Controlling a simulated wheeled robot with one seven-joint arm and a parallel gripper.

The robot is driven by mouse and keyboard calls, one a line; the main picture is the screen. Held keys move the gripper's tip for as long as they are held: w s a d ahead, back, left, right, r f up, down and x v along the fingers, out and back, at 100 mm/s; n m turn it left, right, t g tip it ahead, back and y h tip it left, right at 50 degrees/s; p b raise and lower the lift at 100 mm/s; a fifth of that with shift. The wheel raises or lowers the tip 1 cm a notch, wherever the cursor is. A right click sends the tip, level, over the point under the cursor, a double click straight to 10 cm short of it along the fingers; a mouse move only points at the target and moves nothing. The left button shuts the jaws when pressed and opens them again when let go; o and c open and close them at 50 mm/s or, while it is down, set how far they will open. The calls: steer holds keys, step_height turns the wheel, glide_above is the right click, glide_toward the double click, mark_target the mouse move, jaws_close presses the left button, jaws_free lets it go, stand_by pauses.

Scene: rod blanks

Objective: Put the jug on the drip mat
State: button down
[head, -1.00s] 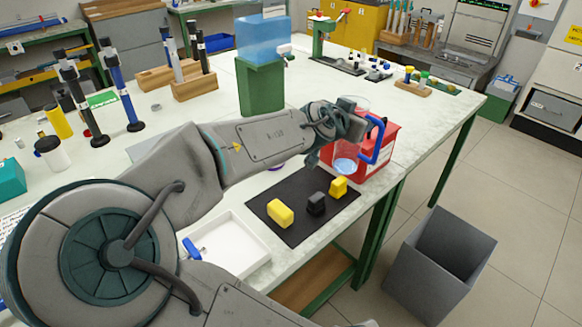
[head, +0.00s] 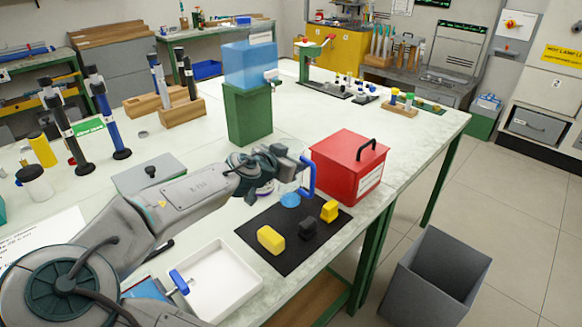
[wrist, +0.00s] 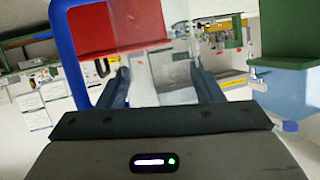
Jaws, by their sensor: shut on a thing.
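The clear jug with a blue handle (head: 308,176) is held upright by my gripper (head: 287,168). Its pale blue bottom (head: 290,201) appears over the back corner of a black mat (head: 275,217); I cannot tell whether it touches. In the wrist view the blue handle (wrist: 66,45) is at the upper left, and the see-through body (wrist: 150,40) lies between the fingers of my gripper (wrist: 160,80). The black mat is the only large mat nearby; I cannot confirm it is the drip mat. My gripper hides part of the jug.
Yellow blocks (head: 270,240) and a black block (head: 308,229) occupy the black mat. A red box (head: 345,170) stands close right of the jug. A water tank (head: 248,65) on a green stand (head: 248,115) is behind. A white tray (head: 225,285) is in front.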

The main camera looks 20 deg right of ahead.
steer(key=shift+f, duration=1.25)
steer(key=shift+f, duration=0.2)
steer(key=shift+c, duration=2)
jaws_free()
steer(key=shift+r, duration=0.1)
steer(key=v, duration=1.2)
steer(key=shift+r+p, duration=0.15)
steer(key=shift+p, duration=0.15)
